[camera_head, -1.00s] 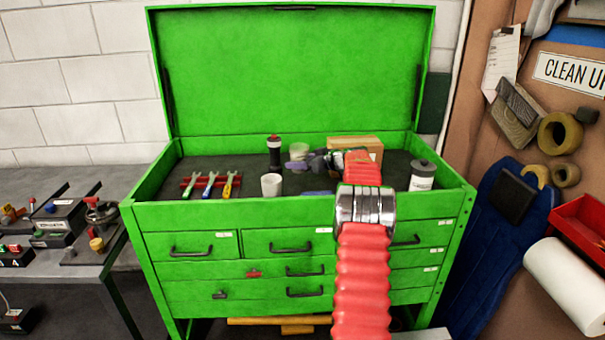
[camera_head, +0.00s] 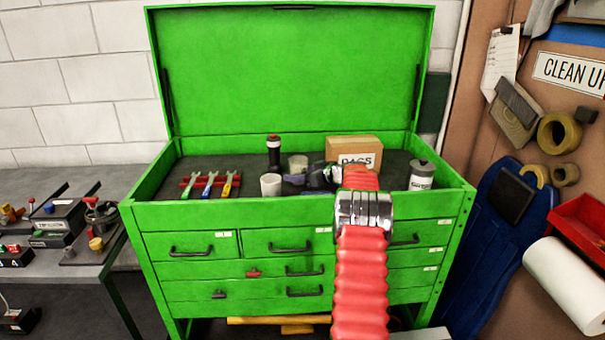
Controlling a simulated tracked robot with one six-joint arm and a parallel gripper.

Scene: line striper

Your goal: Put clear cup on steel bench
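Two pale cups stand in the open top of the green chest. A beige, somewhat see-through cup (camera_head: 298,163) is behind my gripper's fingers, its lower part partly covered; it looks most like the clear cup. A whiter cup (camera_head: 271,185) stands in front and to the left. My gripper (camera_head: 294,180) is low over the dark liner, pointing left, between and beside the two cups. The gap between its fingers is too small to judge, and I cannot tell whether it touches a cup. The grey steel bench (camera_head: 130,258) is at the left, beside the chest.
The green chest (camera_head: 230,215) has raised walls and an upright lid. A black bottle (camera_head: 274,152), a cardboard box (camera_head: 352,148), a grey canister (camera_head: 422,175) and several wrenches (camera_head: 209,184) stand or lie inside. Switch boxes (camera_head: 58,215) and other parts crowd the bench's front; its back is clearer.

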